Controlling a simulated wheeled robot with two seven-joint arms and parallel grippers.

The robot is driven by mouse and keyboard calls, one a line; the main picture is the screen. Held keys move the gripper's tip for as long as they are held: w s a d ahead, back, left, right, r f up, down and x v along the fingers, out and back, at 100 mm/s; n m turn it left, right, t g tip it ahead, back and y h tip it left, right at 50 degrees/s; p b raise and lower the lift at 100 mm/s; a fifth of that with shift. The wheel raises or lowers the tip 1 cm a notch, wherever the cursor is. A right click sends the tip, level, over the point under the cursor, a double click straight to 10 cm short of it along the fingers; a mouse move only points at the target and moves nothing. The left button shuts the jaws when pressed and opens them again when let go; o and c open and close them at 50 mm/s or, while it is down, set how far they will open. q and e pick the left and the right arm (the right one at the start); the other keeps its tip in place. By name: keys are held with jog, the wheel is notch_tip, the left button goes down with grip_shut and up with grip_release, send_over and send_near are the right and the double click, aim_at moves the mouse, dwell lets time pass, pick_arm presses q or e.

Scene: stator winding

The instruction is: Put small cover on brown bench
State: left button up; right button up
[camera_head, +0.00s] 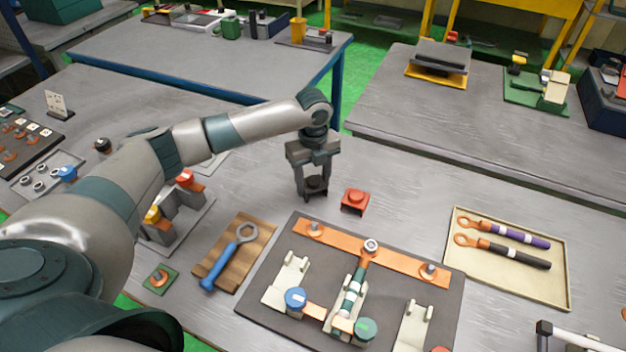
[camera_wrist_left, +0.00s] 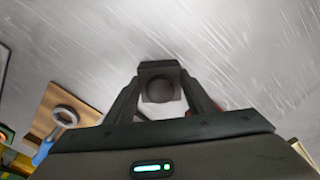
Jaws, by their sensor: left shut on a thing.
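My left gripper (camera_head: 314,192) points down over the grey table, behind the dark assembly mat. It is shut on a small dark square piece with a round middle, likely the small cover (camera_wrist_left: 160,87), which shows between the fingertips in the wrist view. I cannot tell whether the piece touches the table. A brown wooden board (camera_head: 254,250), which may be the brown bench, lies to the left of the mat with a blue-handled ring wrench (camera_head: 229,256) on it. The board also shows at the left of the wrist view (camera_wrist_left: 48,118). My right gripper is not in view.
A red block (camera_head: 355,201) sits just right of my left gripper. The dark mat (camera_head: 262,305) carries an orange bar and several fixtures. A cream tray (camera_head: 477,276) with two tools lies at the right. The table behind the gripper is clear.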

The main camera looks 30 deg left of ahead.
aim_at(313, 179)
pick_arm(q)
jog(key=o, duration=1)
jog(key=shift+f, duration=0.1)
notch_tip(313, 179, up, 11)
jog(key=b, duration=0.3)
jog(key=shift+r, duration=0.65)
